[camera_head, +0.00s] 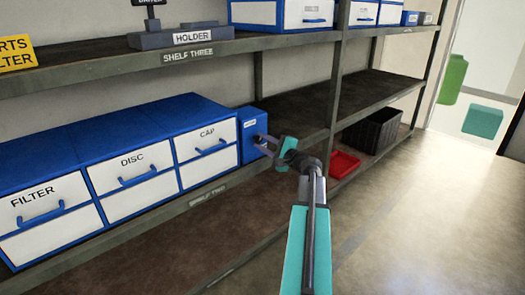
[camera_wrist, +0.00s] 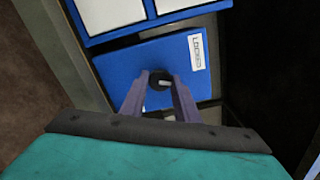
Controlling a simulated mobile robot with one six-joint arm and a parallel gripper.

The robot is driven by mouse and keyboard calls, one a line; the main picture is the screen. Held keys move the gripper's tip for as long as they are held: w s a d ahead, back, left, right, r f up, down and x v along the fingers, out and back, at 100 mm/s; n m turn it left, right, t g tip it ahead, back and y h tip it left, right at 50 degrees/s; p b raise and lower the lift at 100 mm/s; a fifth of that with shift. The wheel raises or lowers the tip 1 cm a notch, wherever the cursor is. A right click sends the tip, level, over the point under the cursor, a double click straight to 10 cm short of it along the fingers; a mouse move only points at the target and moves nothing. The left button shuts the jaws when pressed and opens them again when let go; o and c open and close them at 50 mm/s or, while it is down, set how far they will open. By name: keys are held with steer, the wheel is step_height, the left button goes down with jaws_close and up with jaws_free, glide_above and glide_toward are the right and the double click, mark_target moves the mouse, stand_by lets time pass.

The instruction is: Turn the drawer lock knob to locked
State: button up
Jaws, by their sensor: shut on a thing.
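The drawer lock is a small blue box (camera_head: 252,122) at the right end of the drawer row on shelf two. Its front panel (camera_wrist: 133,62) fills the middle of the wrist view and carries a white label (camera_wrist: 197,52) that seems to read "LOCKED". The round black knob (camera_wrist: 157,82) has a pale bar pointing right in the wrist view. My gripper (camera_head: 264,140) reaches the box front, and its two fingers (camera_wrist: 160,90) are shut on the knob, one on each side. The knob is mostly hidden by my gripper in the head view.
White-fronted drawers marked FILTER, DISC (camera_head: 132,180) and CAP (camera_head: 204,146) stand left of the lock box. A red tray (camera_head: 344,164) and a black crate (camera_head: 372,131) sit lower right. The shelf above carries a holder (camera_head: 180,37). The floor at right is clear.

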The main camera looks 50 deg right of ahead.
steer(key=n+b, duration=0.1)
steer(key=b, duration=0.1)
steer(key=n+b, duration=0.1)
steer(key=n, duration=0.1)
steer(key=shift+f+n+b, duration=0.25)
steer(key=shift+n+b, duration=0.05)
steer(key=shift+b, duration=0.1)
steer(key=shift+r+n+b, duration=0.15)
steer(key=shift+n+b, duration=0.35)
steer(key=o, duration=1)
steer(key=shift+o, duration=0.2)
steer(key=shift+s, duration=0.1)
steer(key=s+a+p, duration=0.1)
steer(key=s+p, duration=0.2)
steer(key=s, duration=1)
steer(key=shift+s, duration=0.3)
